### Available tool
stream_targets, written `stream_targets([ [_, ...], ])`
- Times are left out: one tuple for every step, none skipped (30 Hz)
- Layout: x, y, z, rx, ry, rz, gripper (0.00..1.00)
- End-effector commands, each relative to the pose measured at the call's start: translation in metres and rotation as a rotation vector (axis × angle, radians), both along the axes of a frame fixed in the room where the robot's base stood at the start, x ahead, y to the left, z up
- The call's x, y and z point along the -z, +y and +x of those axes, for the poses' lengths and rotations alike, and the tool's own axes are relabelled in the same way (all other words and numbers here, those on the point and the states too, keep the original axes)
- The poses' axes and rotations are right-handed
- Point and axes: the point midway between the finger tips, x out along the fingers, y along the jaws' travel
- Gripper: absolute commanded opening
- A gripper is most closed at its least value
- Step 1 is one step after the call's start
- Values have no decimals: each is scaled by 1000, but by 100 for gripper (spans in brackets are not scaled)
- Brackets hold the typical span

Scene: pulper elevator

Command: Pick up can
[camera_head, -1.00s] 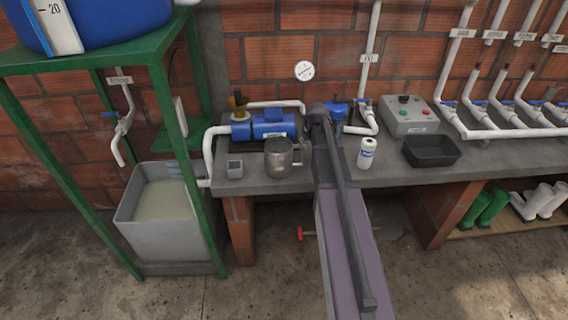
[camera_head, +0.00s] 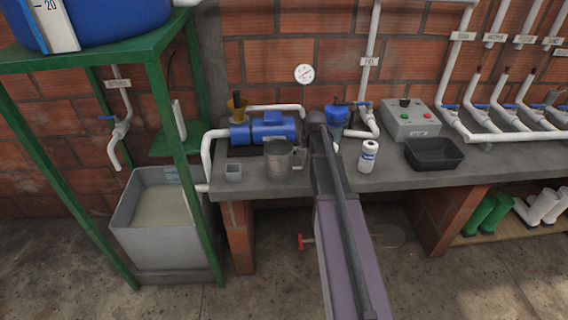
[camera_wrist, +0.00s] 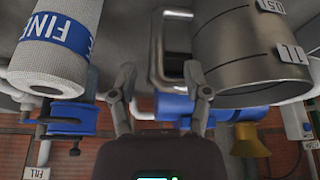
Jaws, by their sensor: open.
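The can is a grey metal measuring mug with 1L and 0.5L marks. It stands upright on the grey counter in the head view (camera_head: 278,161), left of my arm, its handle towards the arm. It also fills the upper right of the wrist view (camera_wrist: 245,48), which shows the scene upside down. My gripper (camera_wrist: 159,72) is open in the wrist view, with the can's handle (camera_wrist: 156,45) appearing between its two fingers. I cannot tell whether a finger touches it. In the head view my arm hides the gripper.
A white cylinder labelled FINE (camera_wrist: 60,45) stands close on the other side of my gripper; the head view shows it too (camera_head: 369,156).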

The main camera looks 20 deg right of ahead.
Motion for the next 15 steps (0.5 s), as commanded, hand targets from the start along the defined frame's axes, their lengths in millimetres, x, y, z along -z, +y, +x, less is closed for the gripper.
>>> stream_targets([
  [1,0,0,0,0,0,62],
  [2,0,1,0,0,0,62],
  [3,0,1,0,0,0,62],
  [4,0,2,0,0,0,62],
  [5,0,2,0,0,0,62],
  [7,-1,3,0,0,0,62],
  [9,-1,4,0,0,0,62],
  [11,-1,5,0,0,0,62],
  [14,-2,6,0,0,0,62],
  [16,-2,7,-1,0,0,62],
  [19,-2,8,-1,0,0,62],
  [22,-3,10,-1,0,0,62],
  [24,-3,11,-1,0,0,62],
  [27,-3,12,-1,0,0,62],
  [30,-4,14,-1,0,0,62],
])
